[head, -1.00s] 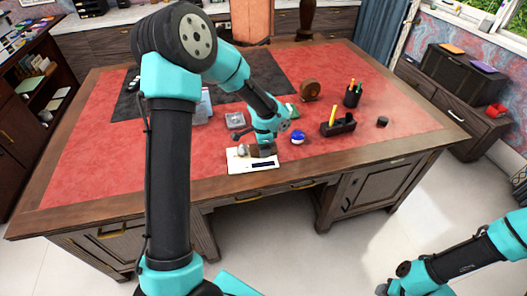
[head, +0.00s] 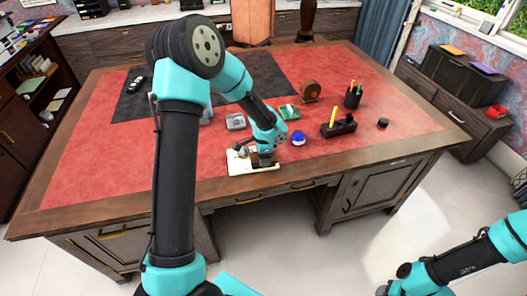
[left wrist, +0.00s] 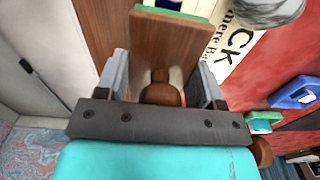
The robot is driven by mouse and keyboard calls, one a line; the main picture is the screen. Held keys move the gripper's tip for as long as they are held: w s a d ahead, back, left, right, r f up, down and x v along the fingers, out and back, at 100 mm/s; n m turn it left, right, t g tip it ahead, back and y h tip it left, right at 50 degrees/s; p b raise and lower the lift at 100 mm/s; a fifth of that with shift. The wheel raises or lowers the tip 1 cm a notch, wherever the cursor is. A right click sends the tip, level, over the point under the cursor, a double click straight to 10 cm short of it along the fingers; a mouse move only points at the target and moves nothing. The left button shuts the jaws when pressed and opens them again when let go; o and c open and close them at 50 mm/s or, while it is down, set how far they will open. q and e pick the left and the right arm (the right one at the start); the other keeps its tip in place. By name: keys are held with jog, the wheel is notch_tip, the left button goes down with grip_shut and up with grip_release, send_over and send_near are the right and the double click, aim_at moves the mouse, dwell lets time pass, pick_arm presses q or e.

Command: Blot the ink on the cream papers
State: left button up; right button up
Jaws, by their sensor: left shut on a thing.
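The cream paper (head: 240,167) lies near the desk's front edge, and its black print shows in the left wrist view (left wrist: 233,45). A wooden block with a knob (left wrist: 172,45), a hand blotter by its look, has a green strip along its edge. My left gripper (head: 258,158) is shut on its knob (left wrist: 160,92), over the right part of the paper. A dark blue patch of ink (left wrist: 170,3) peeks out just past the block; the rest is hidden. My right arm is low at the right in the head view; its jaws cannot be made out.
A grey rounded object (left wrist: 268,10) sits on the paper. A blue inkwell (head: 298,138) stands right of it, with a black pen stand (head: 340,129), pen cup (head: 352,96) and brown round object (head: 311,92) beyond. The red desktop (head: 110,150) is clear at left.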

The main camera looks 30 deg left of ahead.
pick_arm(q)
jog(key=shift+f, duration=0.85)
jog(key=shift+f, duration=0.55)
dwell(0.6)
jog(key=shift+w+d+r+g+y, duration=0.15)
jog(key=shift+w+d+g+y, duration=0.1)
jog(key=shift+g+y, duration=0.6)
jog(key=shift+s, duration=0.1)
jog(key=shift+s+a+f+t+h, duration=0.1)
jog(key=shift+a+t+h, duration=0.05)
jog(key=shift+t+h, duration=0.3)
jog(key=shift+s+a+f+t+h, duration=0.1)
jog(key=shift+t+h, duration=0.3)
